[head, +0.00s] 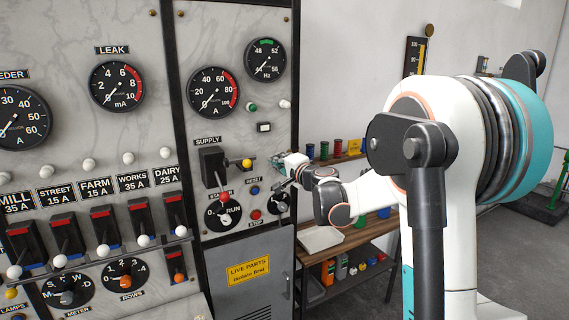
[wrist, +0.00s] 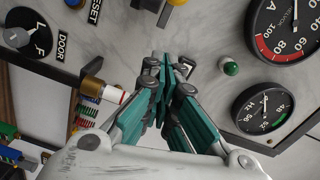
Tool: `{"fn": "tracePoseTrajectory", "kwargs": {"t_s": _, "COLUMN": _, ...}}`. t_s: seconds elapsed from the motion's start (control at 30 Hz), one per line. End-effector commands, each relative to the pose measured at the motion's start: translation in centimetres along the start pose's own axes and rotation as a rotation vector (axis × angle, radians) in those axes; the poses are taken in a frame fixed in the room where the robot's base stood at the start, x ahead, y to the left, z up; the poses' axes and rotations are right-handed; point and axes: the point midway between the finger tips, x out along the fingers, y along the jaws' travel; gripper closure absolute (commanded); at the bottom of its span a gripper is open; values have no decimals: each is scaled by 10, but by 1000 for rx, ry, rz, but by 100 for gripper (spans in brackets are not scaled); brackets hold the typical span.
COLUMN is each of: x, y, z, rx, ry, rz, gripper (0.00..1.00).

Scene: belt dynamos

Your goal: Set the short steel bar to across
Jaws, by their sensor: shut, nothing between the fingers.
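A round black dial (head: 278,203) with a grey, bar-like handle sits low on the right panel. My gripper (head: 276,160) is in front of the panel, above this dial and right of the SUPPLY switch. In the wrist view its teal fingers (wrist: 164,62) are together and empty, apart from the dial.
A brass-and-white cylinder (wrist: 95,92) shows close beside the fingers. Shelves (head: 350,245) with jars and tools stand right of the panel.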

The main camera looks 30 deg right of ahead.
Motion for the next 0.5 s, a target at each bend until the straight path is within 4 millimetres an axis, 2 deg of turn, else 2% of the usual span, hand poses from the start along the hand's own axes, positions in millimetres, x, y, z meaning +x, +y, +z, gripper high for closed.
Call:
{"fn": "tracePoseTrajectory", "kwargs": {"t_s": 0.1, "x": 24, "y": -1, "z": 0, "rx": 0, "ry": -1, "rz": 0, "gripper": 100}}
{"fn": "tracePoseTrajectory", "kwargs": {"t_s": 0.3, "x": 28, "y": -1, "z": 29, "rx": -2, "ry": -2, "rz": 0, "gripper": 100}}
{"fn": "tracePoseTrajectory", "kwargs": {"t_s": 0.5, "x": 30, "y": 0, "z": 38, "rx": -1, "ry": 0, "rz": 1, "gripper": 100}}
